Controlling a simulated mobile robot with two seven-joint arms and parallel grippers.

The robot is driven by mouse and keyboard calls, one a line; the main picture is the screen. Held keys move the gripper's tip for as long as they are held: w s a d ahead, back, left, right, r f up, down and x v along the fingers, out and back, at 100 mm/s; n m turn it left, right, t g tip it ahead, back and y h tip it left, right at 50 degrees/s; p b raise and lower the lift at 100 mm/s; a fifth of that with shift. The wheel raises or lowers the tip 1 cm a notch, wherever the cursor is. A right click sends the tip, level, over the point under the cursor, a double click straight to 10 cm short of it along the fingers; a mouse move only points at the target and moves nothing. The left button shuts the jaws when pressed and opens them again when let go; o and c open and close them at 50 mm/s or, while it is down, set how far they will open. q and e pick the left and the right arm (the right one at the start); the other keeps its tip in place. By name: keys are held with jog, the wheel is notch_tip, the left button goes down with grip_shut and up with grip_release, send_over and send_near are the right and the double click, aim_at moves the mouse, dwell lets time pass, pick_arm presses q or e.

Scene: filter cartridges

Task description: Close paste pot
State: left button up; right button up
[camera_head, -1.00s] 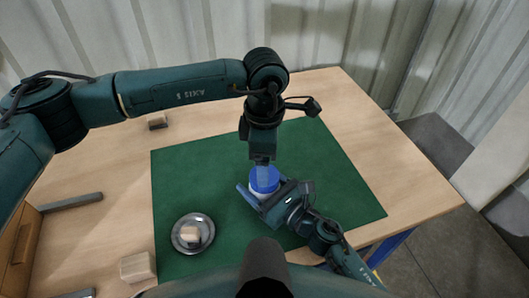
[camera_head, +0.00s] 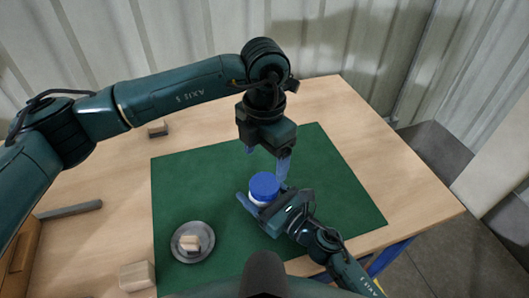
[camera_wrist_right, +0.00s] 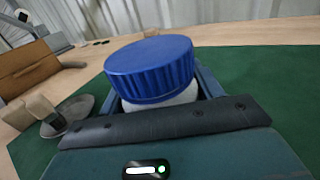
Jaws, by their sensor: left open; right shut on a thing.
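The paste pot (camera_head: 257,200) stands on the green mat, a white jar with a ribbed blue lid (camera_head: 264,184) sitting on top. The lid also shows large in the right wrist view (camera_wrist_right: 150,70), with a little of the white body (camera_wrist_right: 175,99) below it. My right gripper (camera_head: 262,203) is shut on the white body, one finger on each side below the lid. My left gripper (camera_head: 266,160) is open and empty above and behind the pot, fingers pointing down, clear of the lid. The lid's thread is hidden.
A grey bar (camera_head: 70,209) lies at left. The mat's right side is clear.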

aim_at(264, 183)
pick_arm(q)
notch_tip(264, 183, down, 8)
jog(key=shift+r, duration=0.1)
dwell(0.4)
jog(key=shift+c, duration=0.6)
jog(key=c, duration=0.9)
jog(key=o, duration=1.2)
jog(key=shift+c, duration=0.2)
notch_tip(264, 183, up, 12)
